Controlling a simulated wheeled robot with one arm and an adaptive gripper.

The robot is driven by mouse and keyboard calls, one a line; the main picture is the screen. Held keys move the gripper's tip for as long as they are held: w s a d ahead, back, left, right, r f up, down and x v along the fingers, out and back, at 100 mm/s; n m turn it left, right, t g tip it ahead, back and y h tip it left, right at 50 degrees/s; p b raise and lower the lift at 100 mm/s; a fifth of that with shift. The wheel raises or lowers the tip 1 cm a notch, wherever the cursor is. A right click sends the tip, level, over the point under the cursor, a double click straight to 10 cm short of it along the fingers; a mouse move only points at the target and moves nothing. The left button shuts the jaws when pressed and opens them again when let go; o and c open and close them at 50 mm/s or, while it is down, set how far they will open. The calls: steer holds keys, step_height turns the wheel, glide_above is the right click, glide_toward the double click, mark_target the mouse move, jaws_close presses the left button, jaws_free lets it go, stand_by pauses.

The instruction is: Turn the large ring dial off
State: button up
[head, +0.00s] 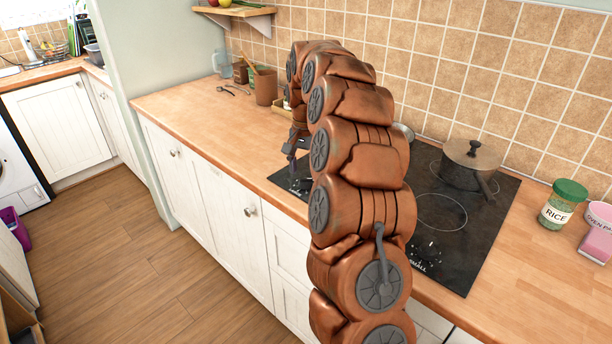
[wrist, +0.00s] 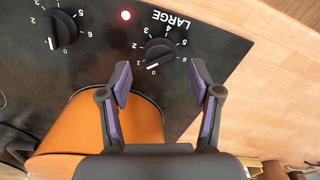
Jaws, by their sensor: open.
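In the wrist view, the large ring dial (wrist: 159,53) is a black knob on the black hob, with "LARGE" printed beside it upside down. Its white pointer mark sits close to the 0. My gripper (wrist: 161,76) is open and empty, its two purple-padded fingers spread either side of the dial's line. The dial shows just beyond the fingertips; I cannot tell contact, but no finger is closed on it. In the head view, my gripper (head: 291,160) hangs over the hob's left end, and my arm hides much of the hob and that dial.
A second dial (wrist: 58,28) lies left of the large one, with a lit red lamp (wrist: 125,15) between them. A lidded pot (head: 468,166) stands on the hob (head: 455,245). A rice jar (head: 562,205) is at right. Worktop (head: 185,105) left is clear.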

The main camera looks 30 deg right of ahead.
mark_target(306, 178)
steer(key=shift+f, duration=1.5)
steer(key=c, duration=1.1)
steer(key=shift+c, duration=0.2)
steer(key=shift+n, duration=0.4)
steer(key=n+b, duration=0.1)
steer(key=n, duration=0.2)
steer(key=shift+n, duration=0.3)
steer(key=shift+r+n, duration=0.1)
steer(key=shift+n, duration=2.2)
